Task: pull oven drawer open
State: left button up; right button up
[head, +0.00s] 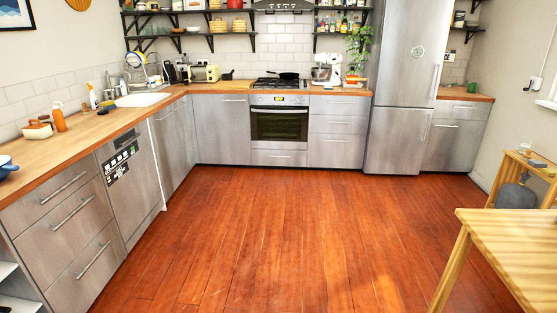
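The oven (279,124) is set into the steel counter fronts at the back of the kitchen, with a dark glass door. The oven drawer (279,158) is the low steel front under that door. It has a thin horizontal handle and looks shut. Neither of my grippers shows in the head view. The oven is well away across the floor.
The wooden floor (250,235) is clear up to the oven. A wooden table (515,240) stands at the front right, with a small wooden stand (530,170) behind it. Steel drawers (75,225) line the left; a fridge (400,90) stands right of the oven.

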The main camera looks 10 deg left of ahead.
aim_at(260, 157)
jog(key=i+j, duration=0.1)
jog(key=i, duration=0.75)
jog(key=i+u, duration=0.1)
jog(key=i, duration=0.75)
jog(key=i+j, duration=0.1)
jog(key=i, duration=0.75)
jog(key=i+u, duration=0.1)
jog(key=i, duration=1.6)
jog(key=i+l+u, duration=0.15)
jog(key=i, duration=0.7)
jog(key=i+l, duration=0.1)
jog(key=i, duration=0.75)
